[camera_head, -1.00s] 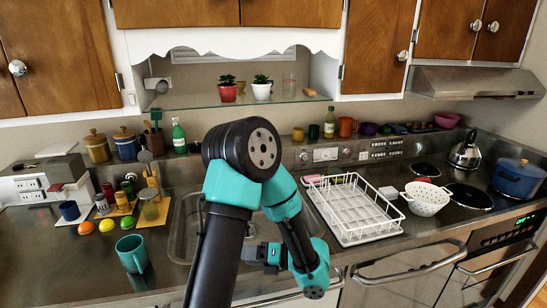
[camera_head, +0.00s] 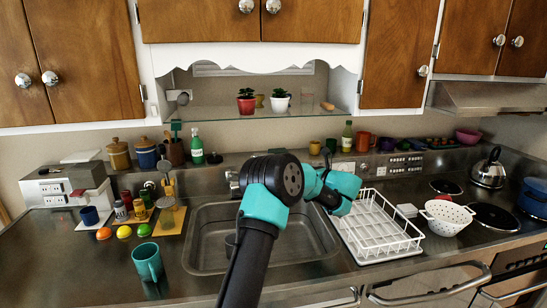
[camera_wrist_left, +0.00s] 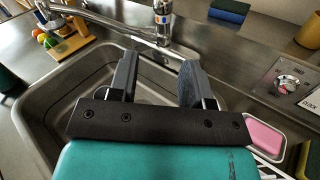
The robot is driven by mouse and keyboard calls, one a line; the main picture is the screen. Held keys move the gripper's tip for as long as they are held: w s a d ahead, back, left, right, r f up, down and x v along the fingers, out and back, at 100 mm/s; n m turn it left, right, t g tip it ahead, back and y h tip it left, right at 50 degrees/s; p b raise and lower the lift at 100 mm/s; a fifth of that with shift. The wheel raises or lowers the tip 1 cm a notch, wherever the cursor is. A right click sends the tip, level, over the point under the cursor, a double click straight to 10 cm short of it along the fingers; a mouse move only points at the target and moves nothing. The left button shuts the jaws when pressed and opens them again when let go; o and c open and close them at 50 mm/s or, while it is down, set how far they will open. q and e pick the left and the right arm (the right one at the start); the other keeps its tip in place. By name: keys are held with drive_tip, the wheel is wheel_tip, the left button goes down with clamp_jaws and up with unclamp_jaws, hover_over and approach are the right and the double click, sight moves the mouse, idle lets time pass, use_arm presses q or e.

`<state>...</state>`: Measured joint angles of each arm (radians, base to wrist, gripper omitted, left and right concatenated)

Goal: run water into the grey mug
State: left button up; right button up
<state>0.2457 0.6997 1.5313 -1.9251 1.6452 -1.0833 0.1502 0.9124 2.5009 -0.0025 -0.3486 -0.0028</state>
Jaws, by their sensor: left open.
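A teal mug (camera_head: 148,262) stands on the counter left of the sink (camera_head: 205,255). The chrome tap (camera_wrist_left: 163,18) is ahead of my left gripper (camera_wrist_left: 158,62) in the wrist view, beyond the fingertips. That gripper is open with nothing between its fingers and is over the sink. In the head view its fingers are hard to make out beside my teal wrist. My right gripper is not in view.
A white dish rack (camera_head: 378,228) stands right of the sink, with a pink sponge (camera_wrist_left: 263,135) near it. A blue mug (camera_head: 89,216), fruit (camera_head: 124,231) and jars are on the left. A white colander (camera_head: 445,217) is near the hob.

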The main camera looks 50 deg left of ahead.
use_arm(q)
drive_tip(key=shift+w+a+r, duration=0.3)
drive_tip(key=shift+w+r, duration=0.1)
drive_tip(key=shift+r, duration=0.15)
drive_tip(key=shift+a, duration=0.15)
drive_tip(key=a, duration=0.5)
drive_tip(key=s+a, duration=0.1)
drive_tip(key=a, duration=1.1)
drive_tip(key=shift+s, duration=0.15)
drive_tip(key=shift+c, duration=0.3)
clamp_jaws()
